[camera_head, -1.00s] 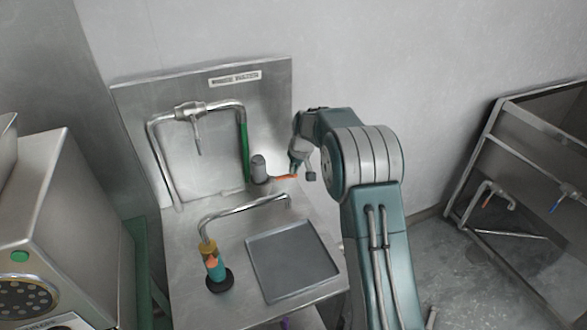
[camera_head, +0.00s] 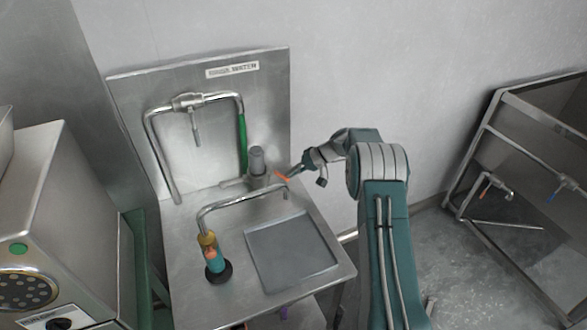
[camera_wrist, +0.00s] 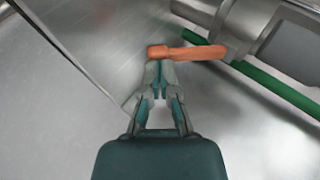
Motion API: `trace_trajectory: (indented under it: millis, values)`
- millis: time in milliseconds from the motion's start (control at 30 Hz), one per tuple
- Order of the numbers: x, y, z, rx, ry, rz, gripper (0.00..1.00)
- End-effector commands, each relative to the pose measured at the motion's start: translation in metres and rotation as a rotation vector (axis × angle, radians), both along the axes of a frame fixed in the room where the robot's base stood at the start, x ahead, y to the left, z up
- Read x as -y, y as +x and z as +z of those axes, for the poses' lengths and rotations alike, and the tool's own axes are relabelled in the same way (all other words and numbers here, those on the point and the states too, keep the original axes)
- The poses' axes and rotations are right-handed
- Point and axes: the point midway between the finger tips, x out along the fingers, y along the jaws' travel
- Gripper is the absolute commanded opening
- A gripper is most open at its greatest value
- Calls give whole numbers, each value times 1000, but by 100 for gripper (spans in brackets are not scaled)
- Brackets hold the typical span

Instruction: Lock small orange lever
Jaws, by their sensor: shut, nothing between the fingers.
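The small orange lever (camera_head: 282,177) sticks out to the right from a grey cylindrical fitting (camera_head: 257,160) at the back right of the steel sink unit. In the wrist view the orange lever (camera_wrist: 187,52) lies across the picture just beyond my fingertips. My gripper (camera_wrist: 160,68) is shut and empty, its tips touching or very close to the left end of the lever; I cannot tell which. In the head view my gripper (camera_head: 291,174) reaches in from the right at the lever's tip.
A curved pipe (camera_head: 240,200) and a square basin (camera_head: 292,250) lie in front of the fitting. A green pipe (camera_head: 243,143) stands behind it. A steel machine (camera_head: 50,220) is at far left.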

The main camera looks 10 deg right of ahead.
Motion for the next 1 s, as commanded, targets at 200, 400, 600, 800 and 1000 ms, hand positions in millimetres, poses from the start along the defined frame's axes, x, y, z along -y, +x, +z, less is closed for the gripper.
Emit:
trace_trajectory:
  millis: [200, 400, 600, 800, 1000]
  values:
    - [-7, -2, -15, -42, 198, -1, 0]
    - [-14, -3, -23, -72, 350, -1, 0]
    - [-20, -4, -26, -84, 420, 1, 0]
    - [-23, -5, -29, -84, 417, 0, 0]
    - [-25, -5, -30, -84, 416, 0, 0]
